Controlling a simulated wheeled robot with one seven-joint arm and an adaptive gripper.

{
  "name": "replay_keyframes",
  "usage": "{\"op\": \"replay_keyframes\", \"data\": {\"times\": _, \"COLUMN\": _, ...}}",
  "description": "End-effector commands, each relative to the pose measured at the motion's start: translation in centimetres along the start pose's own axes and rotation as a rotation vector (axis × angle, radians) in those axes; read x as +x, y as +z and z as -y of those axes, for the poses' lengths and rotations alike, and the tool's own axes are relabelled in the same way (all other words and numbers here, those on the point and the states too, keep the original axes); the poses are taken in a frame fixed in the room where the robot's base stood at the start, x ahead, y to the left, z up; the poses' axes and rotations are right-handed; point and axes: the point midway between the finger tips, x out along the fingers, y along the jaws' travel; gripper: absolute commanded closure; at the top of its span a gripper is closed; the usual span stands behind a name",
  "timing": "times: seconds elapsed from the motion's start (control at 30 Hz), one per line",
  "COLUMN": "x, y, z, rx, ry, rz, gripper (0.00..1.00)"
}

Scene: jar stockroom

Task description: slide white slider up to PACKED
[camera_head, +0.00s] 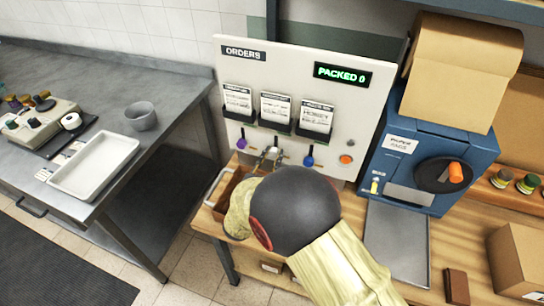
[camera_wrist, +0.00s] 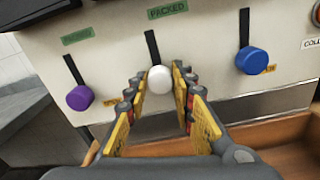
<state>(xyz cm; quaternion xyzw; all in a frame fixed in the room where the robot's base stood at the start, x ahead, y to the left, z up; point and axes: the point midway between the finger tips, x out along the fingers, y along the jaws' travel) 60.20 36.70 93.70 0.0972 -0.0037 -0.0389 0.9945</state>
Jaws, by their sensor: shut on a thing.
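The white slider (camera_wrist: 160,79) has a round knob at the low end of its dark vertical slot in the wrist view. A green PACKED label (camera_wrist: 167,9) sits above that slot. My gripper (camera_wrist: 161,84) has its yellow-padded fingers closed in on both sides of the white knob. In the head view my gripper (camera_head: 268,157) reaches the lower middle of the white ORDERS panel (camera_head: 212,75), and my arm hides part of that area. The display (camera_head: 342,75) reads PACKED 0.
A purple slider (camera_wrist: 79,98) stands left and a blue slider (camera_wrist: 251,60) right of the white one, both low in their slots. A blue machine (camera_head: 430,150) stands to the right.

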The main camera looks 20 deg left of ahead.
Motion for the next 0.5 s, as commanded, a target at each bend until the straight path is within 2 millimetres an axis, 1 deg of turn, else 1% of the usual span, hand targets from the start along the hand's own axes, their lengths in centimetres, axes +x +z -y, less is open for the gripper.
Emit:
{"op": "replay_keyframes", "data": {"times": 0.33, "x": 0.0, "y": 5.0, "z": -1.1, "rx": 0.003, "ry": 0.000, "rz": 0.002, "gripper": 1.00}}
{"op": "replay_keyframes", "data": {"times": 0.4, "x": 0.0, "y": 5.5, "z": -1.1, "rx": 0.003, "ry": 0.001, "rz": 0.002, "gripper": 1.00}}
{"op": "replay_keyframes", "data": {"times": 0.5, "x": 0.0, "y": 5.5, "z": -1.1, "rx": 0.002, "ry": 0.001, "rz": 0.003, "gripper": 1.00}}
